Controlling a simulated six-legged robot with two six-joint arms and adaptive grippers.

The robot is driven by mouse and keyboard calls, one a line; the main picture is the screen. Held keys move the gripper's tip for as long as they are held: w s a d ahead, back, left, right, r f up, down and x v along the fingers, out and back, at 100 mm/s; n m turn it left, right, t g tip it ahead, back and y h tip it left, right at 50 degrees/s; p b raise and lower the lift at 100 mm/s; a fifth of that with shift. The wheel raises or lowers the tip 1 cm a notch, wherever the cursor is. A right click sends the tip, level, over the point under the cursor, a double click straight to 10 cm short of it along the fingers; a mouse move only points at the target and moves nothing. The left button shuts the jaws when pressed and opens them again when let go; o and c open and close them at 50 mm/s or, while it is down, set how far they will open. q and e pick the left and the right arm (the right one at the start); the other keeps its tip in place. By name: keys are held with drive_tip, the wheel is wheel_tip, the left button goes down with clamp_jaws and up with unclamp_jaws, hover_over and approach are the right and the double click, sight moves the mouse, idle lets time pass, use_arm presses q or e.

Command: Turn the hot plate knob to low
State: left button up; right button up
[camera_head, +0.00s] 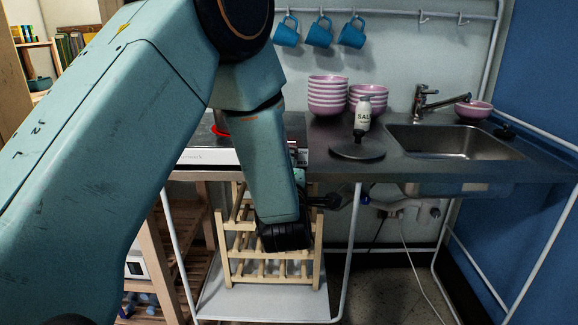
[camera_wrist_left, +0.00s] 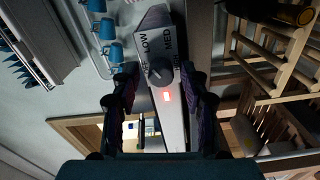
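The hot plate (camera_head: 205,157) sits on the counter behind my left arm. Its burner shows a red glow. In the left wrist view, its front panel carries the dark round knob (camera_wrist_left: 160,72), printed LOW and MED labels and a lit red indicator. My left gripper (camera_wrist_left: 160,84) is open, with one finger on each side of the knob and a gap showing on both sides. I cannot tell which setting the knob points to. In the head view, my arm hides the knob and much of the hot plate. My right gripper is not in view.
A wooden rack (camera_head: 234,268) stands below the counter, close to my left wrist. Blue mugs (camera_head: 319,33) hang behind.

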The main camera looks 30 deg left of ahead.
use_arm(q)
drive_tip(key=shift+s, duration=0.2)
drive_tip(key=v, duration=0.7)
drive_tip(key=shift+d, duration=0.15)
drive_tip(key=shift+s, duration=0.15)
idle(0.5)
